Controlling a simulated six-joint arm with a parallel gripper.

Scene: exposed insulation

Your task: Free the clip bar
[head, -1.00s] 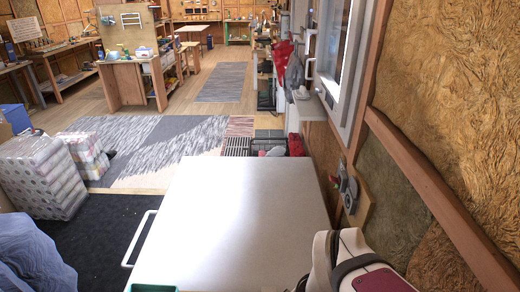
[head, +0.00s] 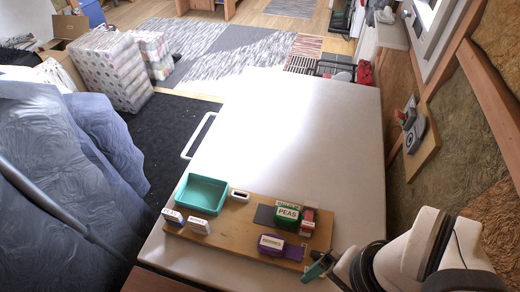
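I cannot pick out the clip bar for certain in the head view. A wooden board (head: 218,231) lies on the white table top, carrying a teal tray (head: 203,193) and several small boxes. The green PEAS box (head: 287,215) stands beside a red and white box (head: 307,222). A purple and white box (head: 270,244) sits on a purple patch. Two small white boxes (head: 199,226) are below the tray. My gripper (head: 316,268) shows small and dark green at the board's lower right corner; its fingers are too unclear to read.
The white table top (head: 290,130) is clear beyond the board. A white rail (head: 197,136) runs along its left side. A wall-mounted wooden plate with a grey fitting (head: 415,134) is at right. Blue sheeting (head: 70,170) and wrapped packs (head: 108,72) stand at left.

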